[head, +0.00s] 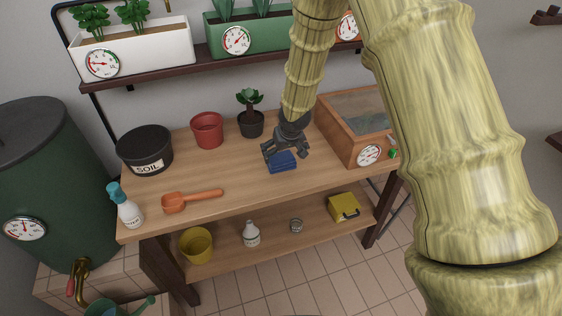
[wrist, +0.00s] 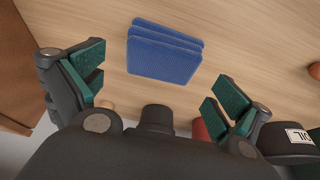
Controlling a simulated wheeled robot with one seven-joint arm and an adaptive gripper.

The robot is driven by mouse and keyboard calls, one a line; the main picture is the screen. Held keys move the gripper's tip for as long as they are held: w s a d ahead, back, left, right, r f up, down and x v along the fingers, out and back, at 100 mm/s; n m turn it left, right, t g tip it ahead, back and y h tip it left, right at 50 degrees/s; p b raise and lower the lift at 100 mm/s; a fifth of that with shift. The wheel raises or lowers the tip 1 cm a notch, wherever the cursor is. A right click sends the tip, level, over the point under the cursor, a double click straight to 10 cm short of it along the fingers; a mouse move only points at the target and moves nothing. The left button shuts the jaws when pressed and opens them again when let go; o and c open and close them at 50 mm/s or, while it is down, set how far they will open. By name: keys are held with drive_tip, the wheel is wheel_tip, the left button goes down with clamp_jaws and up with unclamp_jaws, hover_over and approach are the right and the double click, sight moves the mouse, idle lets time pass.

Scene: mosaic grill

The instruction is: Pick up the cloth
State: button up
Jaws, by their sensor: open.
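The cloth (head: 283,161) is blue and looks like a folded, layered stack. It lies on the wooden bench top, right of centre in the head view. In the wrist view the cloth (wrist: 165,51) lies beyond the fingertips, roughly between the line of the two fingers. My gripper (head: 285,150) is above the bench at the cloth, partly covering its far side in the head view. In the wrist view my gripper (wrist: 168,88) is open, with its green finger pads wide apart and nothing between them. I cannot tell the exact height gap.
A wooden planter box (head: 345,136) stands close on the right. A small potted plant (head: 251,122), a red pot (head: 207,130) and a black soil tub (head: 145,150) stand to the left. Bare bench (head: 240,175) surrounds the cloth's left.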

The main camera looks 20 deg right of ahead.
sight(281, 158)
drive_tip(key=shift+p+x, duration=0.75)
drive_tip(key=shift+x, duration=1.7)
drive_tip(key=shift+a, duration=0.1)
drive_tip(key=c, duration=0.7)
